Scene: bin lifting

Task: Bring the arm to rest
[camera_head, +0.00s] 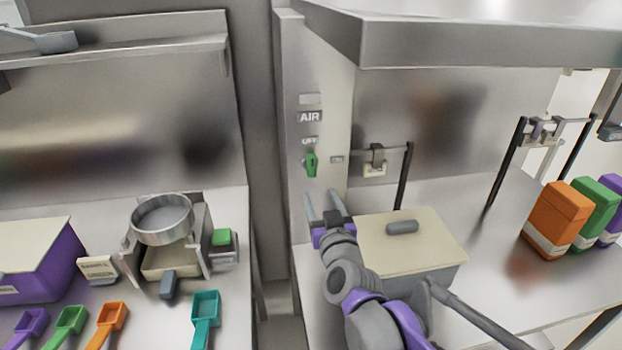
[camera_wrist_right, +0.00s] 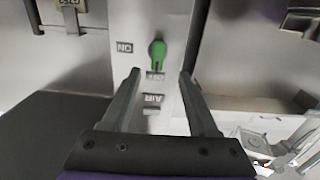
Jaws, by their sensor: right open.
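My right arm reaches up from the bottom of the head view. Its gripper (camera_head: 322,198) is open and empty, in front of the light panel (camera_head: 297,85) and just below the green switch (camera_head: 311,165). In the right wrist view the open fingers (camera_wrist_right: 158,85) stand apart, with the panel between and beyond them. The green switch also shows there (camera_wrist_right: 157,54), ahead of the fingertips and apart from them. My left gripper is not in view.
A lidded bin (camera_head: 415,255) stands right beside my right arm. Orange (camera_head: 556,222) and green (camera_head: 597,205) boxes stand at the right. A sieve (camera_head: 162,220) and coloured scoops (camera_head: 205,310) occupy the left counter. A metal hood (camera_head: 480,40) overhangs the right counter.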

